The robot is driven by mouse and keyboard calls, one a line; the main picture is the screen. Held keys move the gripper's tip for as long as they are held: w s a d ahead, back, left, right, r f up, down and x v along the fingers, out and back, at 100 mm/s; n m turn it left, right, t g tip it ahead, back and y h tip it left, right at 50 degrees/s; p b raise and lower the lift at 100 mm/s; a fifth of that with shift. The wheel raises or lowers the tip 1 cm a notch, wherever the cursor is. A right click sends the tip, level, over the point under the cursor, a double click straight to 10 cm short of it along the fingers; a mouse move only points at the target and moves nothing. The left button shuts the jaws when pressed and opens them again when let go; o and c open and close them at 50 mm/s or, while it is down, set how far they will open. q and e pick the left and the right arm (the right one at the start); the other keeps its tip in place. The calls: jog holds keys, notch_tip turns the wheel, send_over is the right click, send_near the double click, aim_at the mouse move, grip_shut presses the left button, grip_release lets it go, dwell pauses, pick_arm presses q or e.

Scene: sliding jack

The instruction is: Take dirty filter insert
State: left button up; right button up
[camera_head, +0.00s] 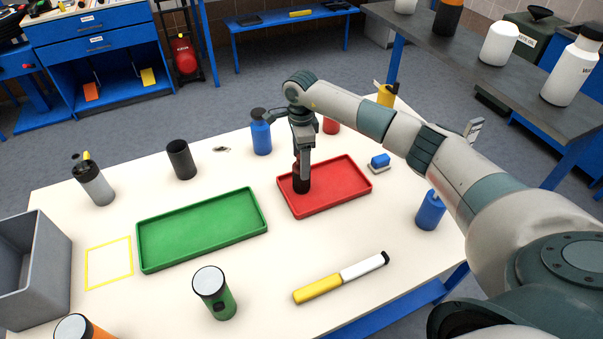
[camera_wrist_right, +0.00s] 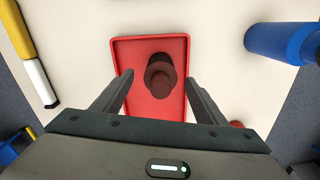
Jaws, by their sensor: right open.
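The dirty filter insert is a dark brown-black cylinder (camera_head: 301,184) standing in the red tray (camera_head: 352,192). My right gripper (camera_head: 303,162) points down over the red tray, at the insert's upper part, and hides some of it. In the right wrist view the insert (camera_wrist_right: 160,76) stands upright in the tray (camera_wrist_right: 124,52). There the right gripper (camera_wrist_right: 158,86) is open, with its two fingers apart on either side of the insert's line and no visible contact. My left gripper is in neither view.
An empty green tray (camera_head: 202,226) lies left of the red one. The table front is partly clear.

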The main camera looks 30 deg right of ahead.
dwell(0.3)
jog(key=shift+f+p, duration=0.7)
jog(key=shift+p, duration=0.15)
notch_tip(320, 180, down, 3)
jog(key=shift+p, duration=0.75)
jog(key=shift+f, duration=0.45)
jog(key=shift+w, duration=0.1)
jog(key=c, duration=1.2)
